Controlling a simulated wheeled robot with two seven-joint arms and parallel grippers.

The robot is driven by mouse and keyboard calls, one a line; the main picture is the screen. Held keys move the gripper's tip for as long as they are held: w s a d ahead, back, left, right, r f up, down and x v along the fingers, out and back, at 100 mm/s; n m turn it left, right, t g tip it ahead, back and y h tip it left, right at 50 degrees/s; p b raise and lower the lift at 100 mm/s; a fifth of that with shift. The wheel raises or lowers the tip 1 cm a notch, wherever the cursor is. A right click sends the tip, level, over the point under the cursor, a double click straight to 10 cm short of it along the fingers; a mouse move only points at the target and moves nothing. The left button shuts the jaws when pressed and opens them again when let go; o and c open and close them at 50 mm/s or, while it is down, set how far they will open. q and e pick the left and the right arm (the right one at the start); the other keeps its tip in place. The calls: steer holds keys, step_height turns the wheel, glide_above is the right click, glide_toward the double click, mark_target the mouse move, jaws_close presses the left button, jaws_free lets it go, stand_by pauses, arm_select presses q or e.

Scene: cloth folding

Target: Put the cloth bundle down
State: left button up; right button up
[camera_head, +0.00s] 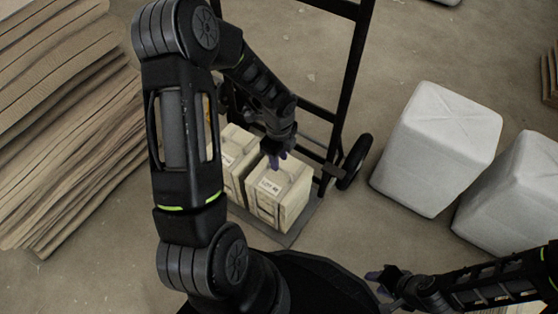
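Two beige block-like bundles, each with a white label on top, stand side by side on the base plate (285,238) of a black hand truck. The right bundle (292,200) is in front of my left gripper; the left bundle (236,143) is partly hidden behind my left arm.
The hand truck's frame (352,70) rises behind the bundles, with a wheel (355,162) at right. Two large pale wrapped blocks (437,145) (515,195) stand on the floor at right. Stacked brown sheets (65,130) fill the left. Bare floor lies between hand truck and blocks.

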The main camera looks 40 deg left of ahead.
arm_select(q)
step_height(320, 180, up, 8)
steer(key=p, duration=0.2)
steer(key=shift+r+p, duration=0.15)
steer(key=shift+p, duration=0.2)
stand_by(0.3)
steer(key=s+d+f+n+h, duration=0.1)
steer(key=s+d+f+n, duration=0.3)
steer(key=d+f+n, duration=0.1)
steer(key=s+d+f+n+h, duration=0.1)
steer(key=s+d+f+n, duration=0.3)
steer(key=d+n, duration=0.4)
steer(key=s+d+f+n+t+h, duration=0.1)
steer(key=s+d+f+n, duration=0.3)
steer(key=d+n, duration=0.3)
steer(key=d+f, duration=0.1)
steer(key=d, duration=0.2)
steer(key=shift+s+f+h, duration=0.35)
steer(key=shift+s+h, duration=0.05)
